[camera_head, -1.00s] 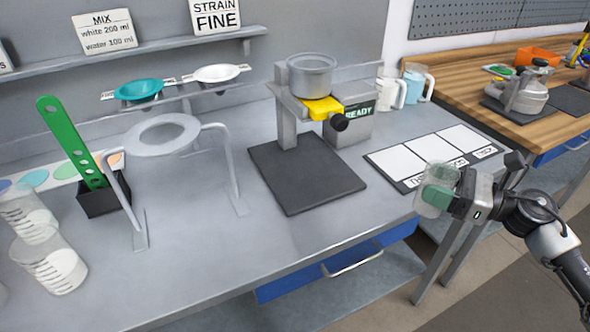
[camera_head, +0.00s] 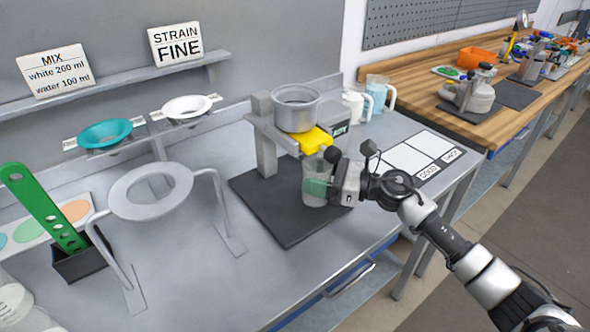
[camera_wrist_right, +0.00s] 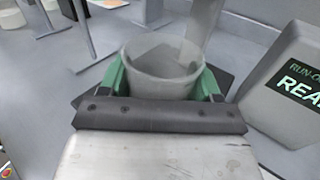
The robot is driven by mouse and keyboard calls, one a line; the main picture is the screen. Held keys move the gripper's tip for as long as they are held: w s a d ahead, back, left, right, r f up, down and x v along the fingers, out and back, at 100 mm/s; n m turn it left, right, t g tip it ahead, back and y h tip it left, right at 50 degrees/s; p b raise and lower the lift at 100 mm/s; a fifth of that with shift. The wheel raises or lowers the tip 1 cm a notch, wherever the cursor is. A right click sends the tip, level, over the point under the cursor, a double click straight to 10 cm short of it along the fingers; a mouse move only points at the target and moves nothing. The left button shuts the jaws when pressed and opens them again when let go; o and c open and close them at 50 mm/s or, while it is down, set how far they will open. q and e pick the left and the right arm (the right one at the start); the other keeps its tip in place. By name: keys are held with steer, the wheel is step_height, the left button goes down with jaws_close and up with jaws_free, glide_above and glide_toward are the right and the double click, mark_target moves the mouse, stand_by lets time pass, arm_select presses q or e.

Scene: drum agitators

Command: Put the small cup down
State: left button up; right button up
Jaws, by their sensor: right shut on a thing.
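The small cup (camera_head: 314,194) is clear and stands upright in my right gripper (camera_head: 318,187), whose green fingers close on its sides. In the head view the cup is over the dark square mat (camera_head: 270,215), below the yellow valve (camera_head: 315,140) of the metal pot (camera_head: 296,107). The right wrist view shows the cup (camera_wrist_right: 160,75) between the two green fingers (camera_wrist_right: 160,82), its open rim up. Whether its base touches the mat cannot be told. My left gripper does not show.
A grey ring stand (camera_head: 150,192) is left of the mat. A READY display box (camera_wrist_right: 295,90) stands close to the cup. A white-panelled board (camera_head: 408,158) lies to the right. White and blue jugs (camera_head: 376,95) stand behind. The bench front between stand and mat is clear.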

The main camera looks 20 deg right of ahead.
steer(key=shift+w+a, duration=0.4)
steer(key=shift+a, duration=0.2)
steer(key=p+x, duration=0.1)
steer(key=x, duration=0.1)
steer(key=shift+w+a+r, duration=0.15)
steer(key=shift+w+a, duration=0.05)
steer(key=shift+a, duration=0.1)
steer(key=shift+w+a+f+p, duration=0.1)
steer(key=shift+a+f+p, duration=0.05)
steer(key=shift+f, duration=0.3)
steer(key=shift+w+a+f+p, duration=0.15)
steer(key=shift+f, duration=0.25)
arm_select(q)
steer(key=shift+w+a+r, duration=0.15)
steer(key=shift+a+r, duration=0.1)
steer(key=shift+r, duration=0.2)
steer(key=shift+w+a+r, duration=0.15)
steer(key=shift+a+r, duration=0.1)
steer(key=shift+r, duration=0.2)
arm_select(e)
steer(key=shift+d+f, duration=0.1)
steer(key=shift+s, duration=0.1)
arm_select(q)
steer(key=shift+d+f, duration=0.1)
arm_select(e)
steer(key=shift+f, duration=0.1)
steer(key=shift+f+b, duration=0.1)
steer(key=shift+b, duration=0.2)
steer(key=o, duration=0.9)
steer(key=shift+o, duration=0.3)
